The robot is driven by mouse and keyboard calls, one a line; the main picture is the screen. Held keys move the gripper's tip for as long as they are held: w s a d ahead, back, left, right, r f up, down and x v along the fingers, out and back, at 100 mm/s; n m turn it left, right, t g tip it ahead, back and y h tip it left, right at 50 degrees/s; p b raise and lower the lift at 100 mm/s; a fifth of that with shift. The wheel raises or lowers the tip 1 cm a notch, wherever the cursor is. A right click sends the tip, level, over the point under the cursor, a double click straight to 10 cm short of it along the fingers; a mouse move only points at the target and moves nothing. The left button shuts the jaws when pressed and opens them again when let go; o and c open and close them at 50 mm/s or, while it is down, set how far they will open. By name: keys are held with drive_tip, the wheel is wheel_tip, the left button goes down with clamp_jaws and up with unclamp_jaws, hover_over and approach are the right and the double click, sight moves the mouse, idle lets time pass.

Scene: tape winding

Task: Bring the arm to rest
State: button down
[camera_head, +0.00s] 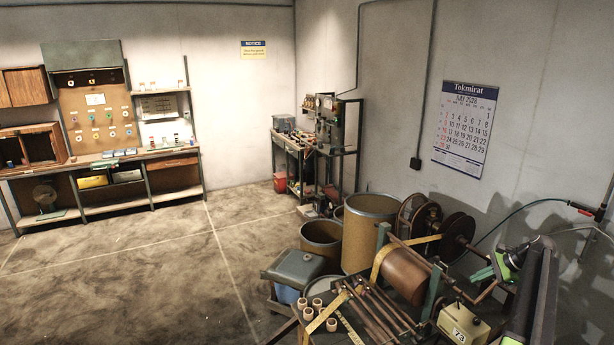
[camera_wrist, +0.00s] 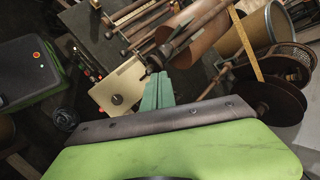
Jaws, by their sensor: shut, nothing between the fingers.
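My gripper (camera_head: 482,274) is at the right of the head view, beside the winding machine, its green fingers pointing left. In the wrist view the green fingers (camera_wrist: 157,90) lie together, shut and empty. The winding machine's brown drum (camera_head: 405,274) is left of my gripper, apart from it in the head view. A cream box (camera_head: 462,324) marked 73 stands below my gripper; it also shows in the wrist view (camera_wrist: 119,88), left of the fingers. My arm is folded at the right edge of the head view.
Dark reels (camera_head: 458,237) stand behind the drum. Open barrels (camera_head: 369,232) are to its left. Several small cores (camera_head: 318,305) stand at the machine's front left. A hose (camera_head: 515,215) hangs at the right wall. The floor (camera_head: 130,275) at left is clear up to the workbench (camera_head: 105,165).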

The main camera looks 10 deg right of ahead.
drive_tip(key=w+a+f+n+g+b, duration=0.1)
drive_tip(key=a+f+n+b, duration=0.25)
drive_tip(key=a, duration=0.65)
drive_tip(key=a+f+n+g+b, duration=0.15)
drive_tip(key=a+f, duration=0.35)
drive_tip(key=a, duration=0.5)
drive_tip(key=w+a+f+n+g+b, duration=0.1)
drive_tip(key=a+f+n+b, duration=0.25)
drive_tip(key=a, duration=0.65)
drive_tip(key=s+a+f+n+h+b, duration=0.1)
drive_tip(key=s+a+f+n+b, duration=0.1)
drive_tip(key=a, duration=0.7)
drive_tip(key=s+a+f+n+g+h+b, duration=0.1)
drive_tip(key=s+a+f+n+h+b, duration=0.1)
drive_tip(key=s+a+f+n, duration=0.3)
drive_tip(key=s+a+f+n+g+h+b, duration=0.1)
drive_tip(key=s+a+f+n+b, duration=0.3)
drive_tip(key=a, duration=0.9)
drive_tip(key=shift+s+a, duration=0.4)
drive_tip(key=shift+s, duration=0.65)
drive_tip(key=c, duration=2.1)
unclamp_jaws()
drive_tip(key=shift+f+n+g, duration=0.1)
drive_tip(key=shift+n+g, duration=0.15)
